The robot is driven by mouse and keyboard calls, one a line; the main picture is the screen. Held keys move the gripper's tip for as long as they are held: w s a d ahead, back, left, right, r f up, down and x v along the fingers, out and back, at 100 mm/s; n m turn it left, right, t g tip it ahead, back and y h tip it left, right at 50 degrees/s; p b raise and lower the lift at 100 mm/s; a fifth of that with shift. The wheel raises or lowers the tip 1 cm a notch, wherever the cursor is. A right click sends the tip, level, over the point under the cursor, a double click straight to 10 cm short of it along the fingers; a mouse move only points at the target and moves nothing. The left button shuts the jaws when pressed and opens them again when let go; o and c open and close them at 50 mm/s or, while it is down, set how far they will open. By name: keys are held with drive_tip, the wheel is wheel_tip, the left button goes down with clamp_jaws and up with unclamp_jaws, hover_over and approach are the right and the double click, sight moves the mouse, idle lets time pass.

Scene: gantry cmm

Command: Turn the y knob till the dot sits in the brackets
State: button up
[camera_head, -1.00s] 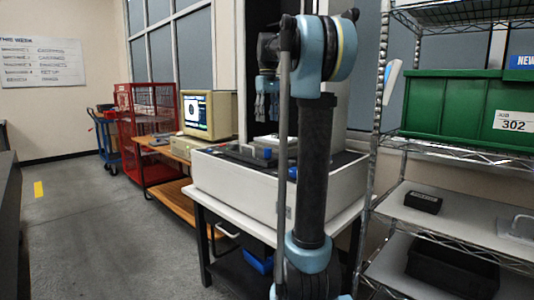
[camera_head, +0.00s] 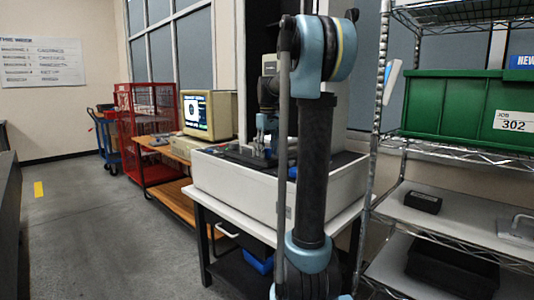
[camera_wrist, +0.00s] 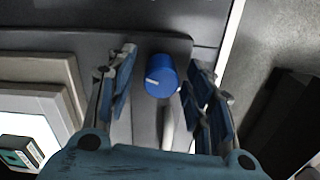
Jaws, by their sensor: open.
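A blue knob (camera_wrist: 161,78) with a short white mark stands on the grey machine in the wrist view. My gripper (camera_wrist: 162,92) is open, with one finger on each side of the knob; I cannot tell whether either finger touches it. In the head view my gripper (camera_head: 264,146) is low over the machine bed and hides this knob. I cannot read a label that says which axis it is.
The white machine base (camera_head: 245,185) stands on a table. Another blue part (camera_head: 292,172) shows beside my arm. A wire shelf with a green bin (camera_head: 455,105) stands close on the right. A red cage cart (camera_head: 145,130) stands at the back left. The floor at left is clear.

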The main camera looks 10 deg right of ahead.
drive_tip(key=shift+f, duration=0.15)
drive_tip(key=c, duration=1.1)
drive_tip(key=shift+o, duration=0.2)
drive_tip(key=shift+m, duration=0.3)
drive_tip(key=o, duration=1.1)
drive_tip(key=shift+c, duration=0.2)
